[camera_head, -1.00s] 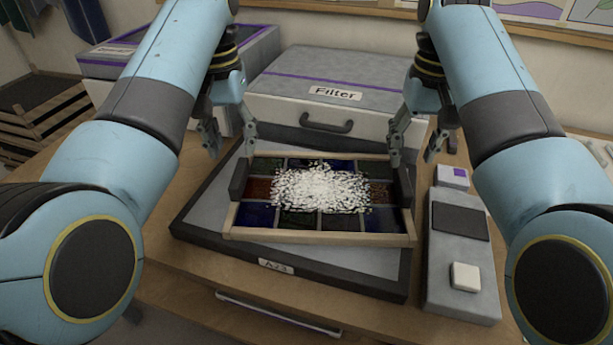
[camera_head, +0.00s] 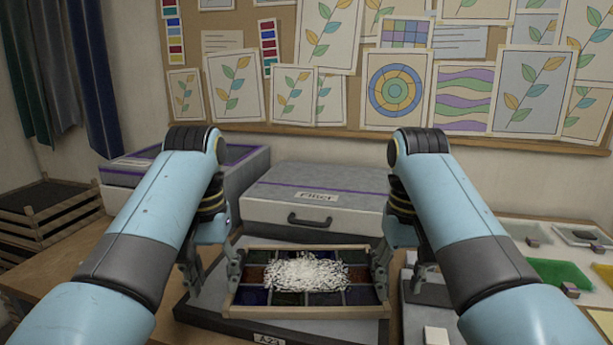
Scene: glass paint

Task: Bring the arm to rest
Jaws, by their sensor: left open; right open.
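My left gripper (camera_head: 209,277) is open and empty at the left end of a wooden-framed panel of coloured glass. My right gripper (camera_head: 398,277) is open at the panel's right end, partly hidden by its own arm. The glass panel (camera_head: 250,297) lies on a dark-edged board (camera_head: 212,318), with a heap of white granules (camera_head: 305,272) over its middle. Whether either gripper's fingers touch the frame I cannot tell.
A grey Filter case (camera_head: 340,187) stands behind the panel, with another case (camera_head: 240,165) at left. A grey device with a white block (camera_head: 435,336) is at right. A slatted wooden crate (camera_head: 45,215) stands at left.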

